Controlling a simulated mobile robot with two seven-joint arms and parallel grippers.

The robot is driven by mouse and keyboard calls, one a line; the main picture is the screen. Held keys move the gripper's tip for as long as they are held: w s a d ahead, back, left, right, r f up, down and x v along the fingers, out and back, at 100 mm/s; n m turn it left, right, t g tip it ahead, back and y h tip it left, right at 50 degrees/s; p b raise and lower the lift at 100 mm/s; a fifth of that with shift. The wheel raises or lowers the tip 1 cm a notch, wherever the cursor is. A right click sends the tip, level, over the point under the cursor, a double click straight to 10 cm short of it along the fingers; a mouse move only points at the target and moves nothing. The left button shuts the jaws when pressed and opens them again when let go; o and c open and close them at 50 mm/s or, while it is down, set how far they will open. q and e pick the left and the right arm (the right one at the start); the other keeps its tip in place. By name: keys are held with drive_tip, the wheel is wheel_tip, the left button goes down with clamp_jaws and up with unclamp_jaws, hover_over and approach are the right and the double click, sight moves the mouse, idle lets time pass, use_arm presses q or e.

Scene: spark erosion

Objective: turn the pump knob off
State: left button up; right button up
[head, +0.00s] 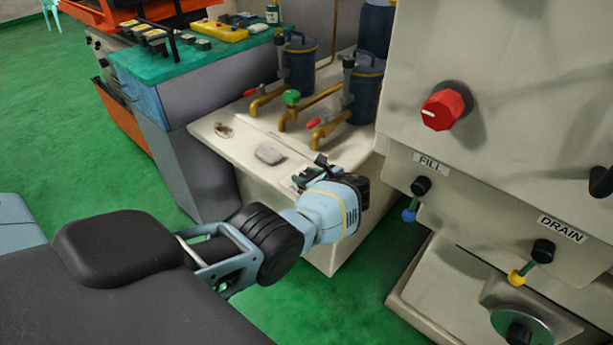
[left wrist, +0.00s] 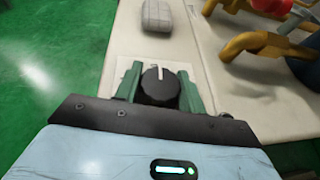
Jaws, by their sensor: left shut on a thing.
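A round black knob (left wrist: 160,86) with a white pointer line sits on a pale plate (left wrist: 123,68) on the cream bench top. Its line points towards the top of the left wrist view, and I can read no label there. My left gripper (left wrist: 158,84) has its two green fingers on either side of the knob, shut on it. In the head view my left gripper (head: 312,172) is at the bench's front corner and mostly hides the knob. My right gripper is not in view.
A grey block (head: 269,154) lies on the bench near the gripper. Brass taps (head: 325,128) and dark canisters (head: 299,62) stand behind. At right, a cream machine carries a red knob (head: 443,108) and FILL (head: 421,186) and DRAIN (head: 543,250) valves.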

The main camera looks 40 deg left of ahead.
use_arm(q)
drive_tip(key=o, duration=0.7)
drive_tip(key=shift+w+a+r, duration=0.1)
drive_tip(key=shift+r, duration=0.15)
drive_tip(key=shift+c, duration=0.2)
drive_tip(key=o, duration=0.3)
drive_tip(key=shift+f, duration=0.1)
drive_tip(key=shift+d, duration=0.45)
drive_tip(key=p+v, duration=0.2)
drive_tip(key=v, duration=0.4)
drive_tip(key=shift+r, duration=0.2)
drive_tip(key=shift+s+d, duration=0.3)
drive_tip(key=shift+d, duration=0.15)
drive_tip(key=shift+r, duration=0.1)
